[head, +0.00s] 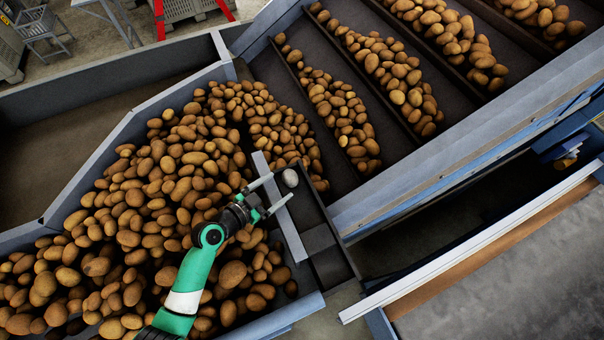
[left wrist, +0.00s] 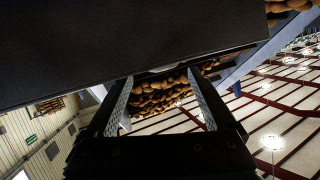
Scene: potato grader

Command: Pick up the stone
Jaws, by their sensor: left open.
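The stone (head: 290,177) is a small, smooth, pale grey round thing in the head view. It shows against the dark chute at the right edge of the potato heap. My left gripper (head: 281,187) is open, with its fingers pointing up and right toward the stone. The stone appears just beyond the fingertips; whether they touch it I cannot tell. My right gripper is not in view.
A large heap of potatoes (head: 180,180) fills the hopper under my left arm. A grey metal strip (head: 282,215) runs beside the dark chute (head: 325,245). Potatoes lie in rows on the ribbed conveyor (head: 290,85). A dark panel (left wrist: 120,50) fills the upper left wrist view.

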